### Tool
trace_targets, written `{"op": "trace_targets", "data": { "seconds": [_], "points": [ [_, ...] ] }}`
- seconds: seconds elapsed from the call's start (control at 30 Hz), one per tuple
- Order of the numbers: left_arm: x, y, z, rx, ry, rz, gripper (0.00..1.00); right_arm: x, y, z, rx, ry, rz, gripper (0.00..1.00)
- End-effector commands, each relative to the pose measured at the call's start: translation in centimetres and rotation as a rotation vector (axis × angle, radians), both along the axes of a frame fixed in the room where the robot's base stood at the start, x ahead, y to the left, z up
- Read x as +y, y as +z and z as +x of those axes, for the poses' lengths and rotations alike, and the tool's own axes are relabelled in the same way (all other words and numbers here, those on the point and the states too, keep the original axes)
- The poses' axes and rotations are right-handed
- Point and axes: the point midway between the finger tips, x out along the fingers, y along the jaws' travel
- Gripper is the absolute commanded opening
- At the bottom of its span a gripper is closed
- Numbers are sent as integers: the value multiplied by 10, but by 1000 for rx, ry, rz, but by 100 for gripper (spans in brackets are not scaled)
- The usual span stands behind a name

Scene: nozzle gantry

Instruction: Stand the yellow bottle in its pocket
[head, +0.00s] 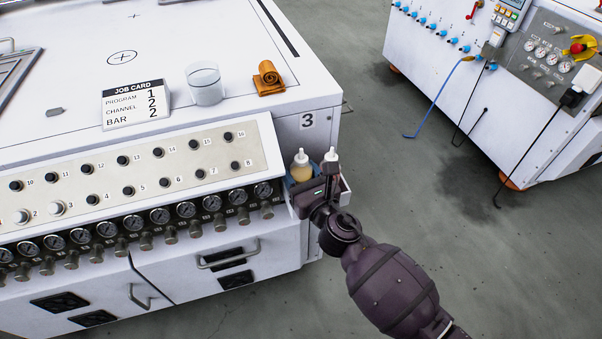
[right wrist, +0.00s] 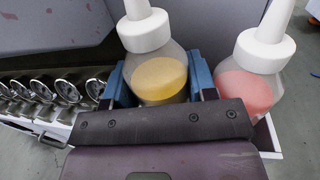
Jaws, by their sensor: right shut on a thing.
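The yellow bottle (head: 301,172), clear with yellow liquid and a white nozzle cap, stands upright at the machine's corner; it also shows in the right wrist view (right wrist: 160,78). My right gripper (head: 316,182) is shut on it, with blue finger pads on both sides of its body in the right wrist view (right wrist: 162,86). The bottle's base is hidden behind my gripper, so I cannot tell whether it is seated in a pocket. A white holder (head: 346,187) is mostly covered by my gripper; its rim shows in the right wrist view (right wrist: 268,138). My left gripper is not in view.
A pink bottle (right wrist: 250,85) stands close to the right of the yellow one. Gauges and knobs line the machine's front panel (head: 110,180).

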Motion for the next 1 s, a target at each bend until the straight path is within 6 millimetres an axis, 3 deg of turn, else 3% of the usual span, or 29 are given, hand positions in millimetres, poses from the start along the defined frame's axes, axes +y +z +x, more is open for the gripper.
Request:
{"op": "trace_targets", "data": {
  "seconds": [0.03, 0.07, 0.2, 0.5, 0.7, 1.0],
  "points": [
    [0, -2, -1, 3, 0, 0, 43, -1, -12, -2, 19, -2, -5, 21],
    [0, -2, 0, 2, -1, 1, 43, -1, -13, -3, 21, -2, -6, 56],
    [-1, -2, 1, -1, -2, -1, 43, -2, -16, -3, 25, -2, -7, 77],
    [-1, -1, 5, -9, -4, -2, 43, -2, -18, -5, 29, -2, -7, 77],
    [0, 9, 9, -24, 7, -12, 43, -2, -1, -6, 23, -1, -7, 77],
    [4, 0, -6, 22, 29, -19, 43, -25, 2, -50, 17, -2, -5, 77]
  ]
}}
